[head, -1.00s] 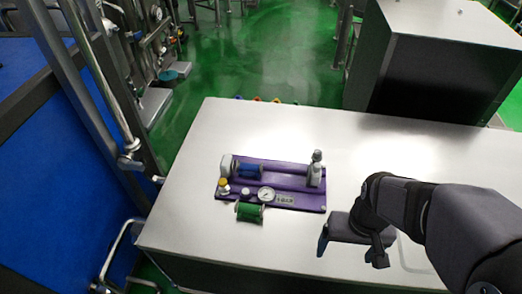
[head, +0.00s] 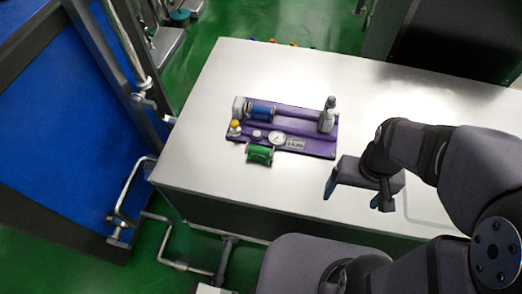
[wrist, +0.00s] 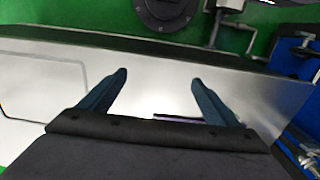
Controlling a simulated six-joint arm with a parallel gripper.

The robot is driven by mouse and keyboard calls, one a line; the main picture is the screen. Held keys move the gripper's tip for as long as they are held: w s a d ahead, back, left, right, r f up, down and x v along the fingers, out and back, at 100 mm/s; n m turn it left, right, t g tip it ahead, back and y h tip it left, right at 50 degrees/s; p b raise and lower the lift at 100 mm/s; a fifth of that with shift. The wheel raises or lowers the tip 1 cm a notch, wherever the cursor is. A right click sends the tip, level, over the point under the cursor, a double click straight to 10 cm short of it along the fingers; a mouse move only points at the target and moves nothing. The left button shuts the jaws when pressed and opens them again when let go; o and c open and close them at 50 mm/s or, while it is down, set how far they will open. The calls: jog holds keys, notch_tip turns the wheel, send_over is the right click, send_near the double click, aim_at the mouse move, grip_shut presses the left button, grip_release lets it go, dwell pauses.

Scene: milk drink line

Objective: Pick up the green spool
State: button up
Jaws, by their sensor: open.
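The green spool (head: 259,154) lies on its side at the front edge of a purple panel (head: 314,149) on the steel table, in the head view. My gripper (head: 357,196) is to the right of the spool and nearer the table's front edge, apart from it. Its two fingers are spread with nothing between them. In the wrist view my gripper (wrist: 160,82) shows both fingers apart over the bare table. The spool does not show in the wrist view; only a thin purple strip of the panel does.
The purple panel holds a blue spool (head: 261,110), a round gauge (head: 277,138), a grey bottle-like fitting (head: 327,115), a small display (head: 296,143) and a yellow-topped knob (head: 235,127). The steel table (head: 205,150) is clear to the left of the panel.

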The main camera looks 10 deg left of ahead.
jog(key=shift+o, duration=0.7)
jog(key=shift+o, duration=1.2)
